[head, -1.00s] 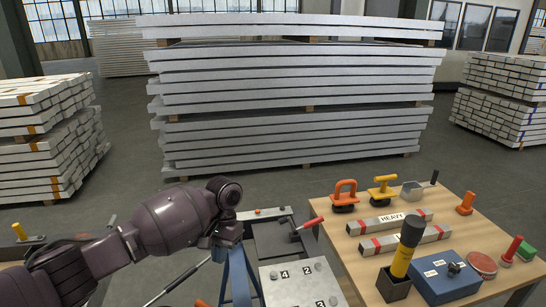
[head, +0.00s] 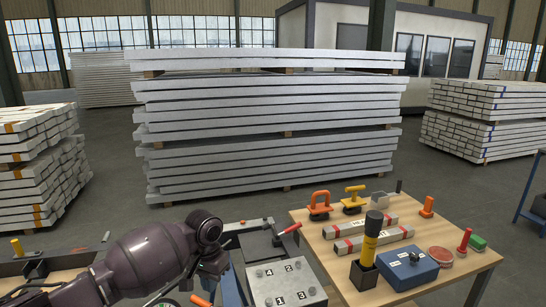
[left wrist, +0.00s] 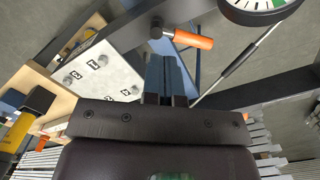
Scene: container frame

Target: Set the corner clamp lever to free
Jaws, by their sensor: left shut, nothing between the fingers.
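A lever with a red handle (head: 288,230) stands tilted on a dark grey fixture (head: 258,246) beside the numbered plate. An orange-handled lever (left wrist: 186,38) with a dark pivot shows in the left wrist view, just beyond the fingertips. Its orange end (head: 200,301) seems to show at the bottom of the head view. I cannot tell for certain which lever is the corner clamp's. My left gripper (left wrist: 166,62) is shut and empty, apart from both levers as far as I can see. In the head view my left gripper (head: 215,265) is partly hidden by its wrist. My right gripper is out of view.
A light plate (head: 286,284) with numbered points lies right of my left gripper. A wooden table (head: 325,266) at the right holds suction lifters, bars, a blue box (head: 408,270) and a yellow-black tool. A round gauge (left wrist: 258,8) and a dark rod (left wrist: 240,58) are near the gripper.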

